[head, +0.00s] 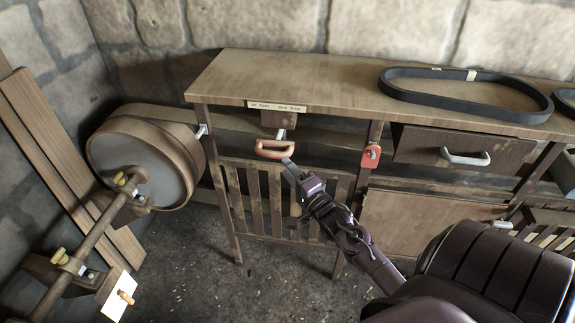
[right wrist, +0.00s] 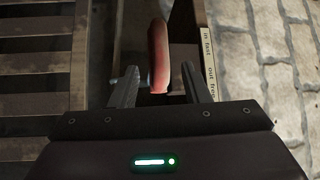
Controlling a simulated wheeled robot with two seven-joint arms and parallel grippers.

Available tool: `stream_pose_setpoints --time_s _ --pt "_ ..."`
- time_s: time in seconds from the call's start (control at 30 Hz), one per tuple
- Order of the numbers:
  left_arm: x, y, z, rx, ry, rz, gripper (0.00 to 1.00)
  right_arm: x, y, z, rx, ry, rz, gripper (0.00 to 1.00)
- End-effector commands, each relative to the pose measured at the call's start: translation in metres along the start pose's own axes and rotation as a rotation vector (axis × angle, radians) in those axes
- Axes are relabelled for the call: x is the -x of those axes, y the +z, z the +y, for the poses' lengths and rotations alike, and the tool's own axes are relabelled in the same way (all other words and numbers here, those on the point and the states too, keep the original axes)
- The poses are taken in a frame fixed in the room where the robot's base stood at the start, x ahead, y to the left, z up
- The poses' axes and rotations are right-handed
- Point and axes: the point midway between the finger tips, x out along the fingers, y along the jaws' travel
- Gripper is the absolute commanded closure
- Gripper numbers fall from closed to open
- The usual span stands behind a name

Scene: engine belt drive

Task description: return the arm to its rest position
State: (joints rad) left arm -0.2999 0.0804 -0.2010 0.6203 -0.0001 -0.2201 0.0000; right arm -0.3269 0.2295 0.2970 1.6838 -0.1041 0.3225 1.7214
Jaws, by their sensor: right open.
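My right gripper (head: 291,167) reaches up from the lower right of the head view to a red handle (head: 275,149) under the front edge of the bench. In the right wrist view, the open fingers of the right gripper (right wrist: 160,88) stand on either side of the red handle (right wrist: 158,55), with gaps between fingers and handle. My right arm (head: 375,262) stretches forward from the lower right. My left gripper does not show in either view.
A wooden bench (head: 300,75) carries a black belt (head: 400,92). A red tag (head: 371,157) and a drawer with a metal handle (head: 465,159) are to the right. A large drum pulley (head: 150,160) and a wooden shaft (head: 95,232) stand left. Floor (head: 195,260) between is clear.

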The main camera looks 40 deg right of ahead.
Motion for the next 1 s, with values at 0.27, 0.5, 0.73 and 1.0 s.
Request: stream_pose_setpoints --time_s 0.27,0.5,0.73,1.0 --pt "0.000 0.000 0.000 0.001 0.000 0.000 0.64 0.000 0.000 0.000 0.000 0.000 0.000 0.58" --pt "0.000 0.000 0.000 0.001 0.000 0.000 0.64 0.006 0.008 0.031 0.049 0.072 -0.004 0.58" --pt "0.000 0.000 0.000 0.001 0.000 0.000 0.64 0.062 0.054 0.167 0.327 0.398 -0.104 0.58" --pt "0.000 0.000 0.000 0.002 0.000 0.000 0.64 0.192 0.127 0.312 0.720 0.763 -0.457 0.58"
